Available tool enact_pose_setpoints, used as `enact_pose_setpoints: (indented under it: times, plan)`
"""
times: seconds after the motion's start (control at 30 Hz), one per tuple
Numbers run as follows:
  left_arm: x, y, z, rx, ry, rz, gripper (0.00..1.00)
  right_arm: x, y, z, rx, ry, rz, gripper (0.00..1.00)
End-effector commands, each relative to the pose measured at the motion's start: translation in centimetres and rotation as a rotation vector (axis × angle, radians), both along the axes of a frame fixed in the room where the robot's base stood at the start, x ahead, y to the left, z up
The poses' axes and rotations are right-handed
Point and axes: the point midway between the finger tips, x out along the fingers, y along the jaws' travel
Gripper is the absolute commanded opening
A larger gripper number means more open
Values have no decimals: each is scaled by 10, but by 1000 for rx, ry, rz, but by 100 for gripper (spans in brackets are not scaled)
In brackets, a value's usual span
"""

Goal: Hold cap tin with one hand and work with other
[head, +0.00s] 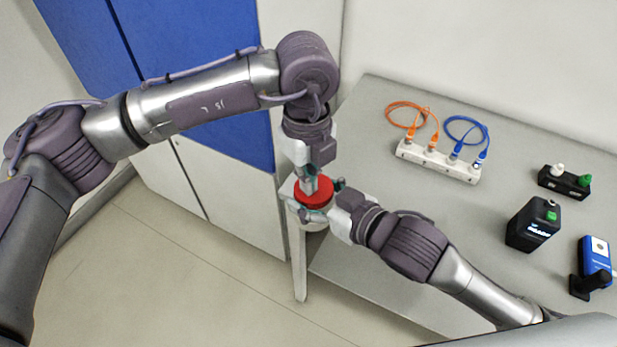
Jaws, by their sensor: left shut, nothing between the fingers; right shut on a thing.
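The cap tin (314,193) shows as a round red top, with a pale side just below it, near the left edge of the bench. My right gripper (322,203) is shut around the tin from the right side. My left gripper (311,184) comes down from above, its fingers shut with nothing between them, at the red top. I cannot tell whether the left fingertips touch the top. Much of the tin's side is hidden by the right gripper's fingers.
On the grey bench (380,262), a white strip (438,161) holds an orange cable (404,104) and a blue cable (466,117). A black block with white and green caps (565,181), a black box (533,225) and a blue device (596,258) stand at the right. The bench middle is clear.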

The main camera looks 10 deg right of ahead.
Motion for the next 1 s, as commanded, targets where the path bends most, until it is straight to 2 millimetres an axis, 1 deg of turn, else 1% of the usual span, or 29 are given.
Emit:
enact_pose_setpoints:
  times: [0.03,0.5,0.9,1.0]
  plan:
    - [-1,0,-1,2,4,0,0,0,2,8,14,-18,5,0]
    - [0,0,18,-1,-1,0,0,-1,1,4,7,-8,5,0]
    - [0,0,21,0,-1,0,0,-1,1,2,5,-4,4,0]
    - [1,0,26,-1,-2,0,0,-1,1,2,5,-4,4,0]
